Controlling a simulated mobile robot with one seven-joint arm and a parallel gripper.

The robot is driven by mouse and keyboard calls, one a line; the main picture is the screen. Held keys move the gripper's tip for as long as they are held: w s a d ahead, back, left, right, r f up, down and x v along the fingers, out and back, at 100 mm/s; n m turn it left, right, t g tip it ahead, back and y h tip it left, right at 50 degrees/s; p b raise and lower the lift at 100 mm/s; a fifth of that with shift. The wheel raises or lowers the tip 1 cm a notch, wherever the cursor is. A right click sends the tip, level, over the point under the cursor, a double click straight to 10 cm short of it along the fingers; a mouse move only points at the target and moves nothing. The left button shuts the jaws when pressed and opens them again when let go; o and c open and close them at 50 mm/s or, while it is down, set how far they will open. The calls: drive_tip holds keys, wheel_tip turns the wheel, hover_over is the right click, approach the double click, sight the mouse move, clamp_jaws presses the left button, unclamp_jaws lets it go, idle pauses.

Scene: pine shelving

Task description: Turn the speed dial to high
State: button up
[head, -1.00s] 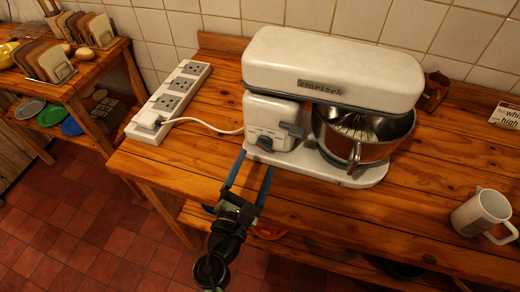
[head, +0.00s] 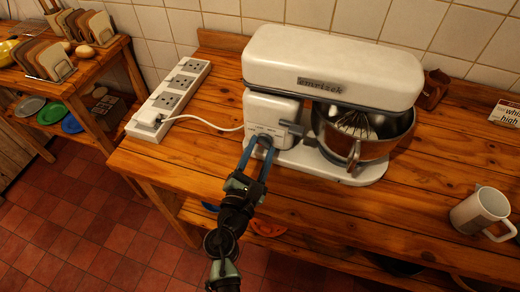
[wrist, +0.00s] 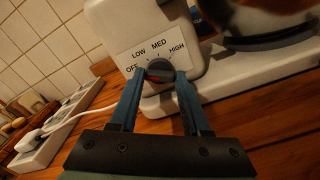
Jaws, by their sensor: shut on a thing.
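The white stand mixer (head: 330,65) stands on the pine counter. Its speed dial (wrist: 159,66) is a dark round knob with a red mark, on a white plate (wrist: 128,60) printed OFF, LOW, MED and HIGH. Which label the dial points at is not clear. My gripper (head: 262,141) reaches up to the mixer's front left. In the wrist view its blue fingers stand on either side of the dial and are shut on it. The fingers hide most of the dial in the head view.
A white power strip (head: 172,100) with a plugged-in cord lies left of the mixer. A steel bowl (head: 365,145) sits under the mixer head. A white mug (head: 480,212) stands at the right. The counter between mixer and mug is clear.

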clamp_jaws()
drive_tip(key=m+b, duration=0.2)
drive_tip(key=m, duration=0.1)
drive_tip(key=m+b, duration=0.1)
drive_tip(key=b, duration=0.1)
drive_tip(key=shift+f+m, duration=0.25)
drive_tip(key=shift+m, duration=0.05)
drive_tip(key=m+b, duration=0.5)
drive_tip(key=m, duration=0.1)
drive_tip(key=m+b, duration=0.5)
drive_tip(key=m, duration=0.1)
drive_tip(key=shift+f+m+b, duration=0.1)
drive_tip(key=shift+m+b, duration=0.2)
drive_tip(key=shift+b, duration=0.1)
drive_tip(key=m+b, duration=0.2)
drive_tip(key=m, duration=0.1)
drive_tip(key=shift+b, duration=0.3)
drive_tip(key=shift+m+b, duration=0.7)
drive_tip(key=shift+m, duration=0.3)
